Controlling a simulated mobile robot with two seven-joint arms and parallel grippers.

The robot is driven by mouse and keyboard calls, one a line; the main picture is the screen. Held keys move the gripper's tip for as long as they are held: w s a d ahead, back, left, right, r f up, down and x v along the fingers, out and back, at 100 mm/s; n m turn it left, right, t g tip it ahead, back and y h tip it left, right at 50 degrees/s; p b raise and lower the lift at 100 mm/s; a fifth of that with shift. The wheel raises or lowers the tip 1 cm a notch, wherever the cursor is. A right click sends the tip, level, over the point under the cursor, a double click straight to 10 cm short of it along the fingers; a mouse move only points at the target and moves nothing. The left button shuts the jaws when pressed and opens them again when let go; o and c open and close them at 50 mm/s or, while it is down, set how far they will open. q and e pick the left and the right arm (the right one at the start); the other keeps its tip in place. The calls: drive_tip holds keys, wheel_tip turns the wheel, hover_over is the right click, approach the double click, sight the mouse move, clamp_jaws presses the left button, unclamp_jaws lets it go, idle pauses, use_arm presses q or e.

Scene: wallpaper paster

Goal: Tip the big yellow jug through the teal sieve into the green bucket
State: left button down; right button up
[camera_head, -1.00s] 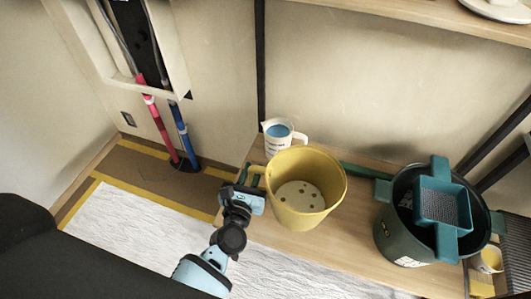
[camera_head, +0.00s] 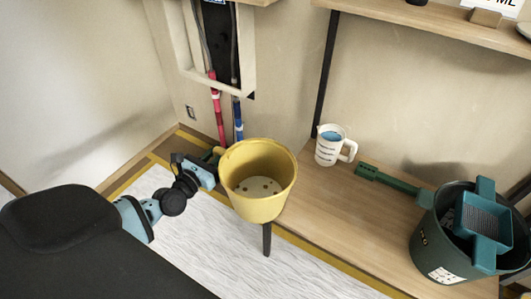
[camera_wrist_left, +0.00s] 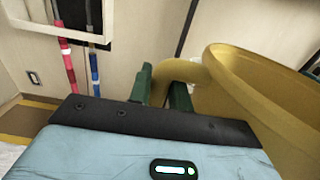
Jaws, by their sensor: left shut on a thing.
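The big yellow jug (camera_head: 258,205) is held roughly upright, in front of the bench's left edge and above the white sheet. Its pale inside bottom shows several dark spots. My left gripper (camera_head: 216,162) is shut on the jug's handle. In the left wrist view, the green fingers (camera_wrist_left: 162,88) sit either side of the handle (camera_wrist_left: 188,71), and the jug's wall (camera_wrist_left: 245,90) fills the right. The teal sieve (camera_head: 483,222) rests across the top of the dark green bucket (camera_head: 436,240) at the far right. My right gripper is not in view.
A measuring cup (camera_head: 329,150) with blue liquid stands at the back of the wooden bench (camera_head: 345,215). A dark green tool (camera_head: 385,180) lies between it and the bucket. The bench's front middle is clear. A shelf (camera_head: 420,22) hangs above; a black post (camera_head: 330,60) rises behind.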

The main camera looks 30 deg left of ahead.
use_arm(q)
wheel_tip(320, 180, up, 10)
drive_tip(key=a, duration=0.1)
drive_tip(key=shift+h, duration=0.3)
drive_tip(key=s+d+r, duration=0.1)
drive_tip(key=d, duration=0.1)
drive_tip(key=s+d+r, duration=0.1)
drive_tip(key=d, duration=0.1)
drive_tip(key=s+d+r, duration=0.1)
drive_tip(key=d, duration=0.1)
drive_tip(key=shift+s+d+r, duration=0.15)
drive_tip(key=shift+s, duration=0.25)
drive_tip(key=s+d+r, duration=0.1)
drive_tip(key=s+d, duration=0.1)
drive_tip(key=d, duration=0.5)
drive_tip(key=s+d+r+y, duration=0.1)
drive_tip(key=s+d+r, duration=0.1)
drive_tip(key=d, duration=0.5)
drive_tip(key=shift+s, duration=0.75)
drive_tip(key=shift+f, duration=0.1)
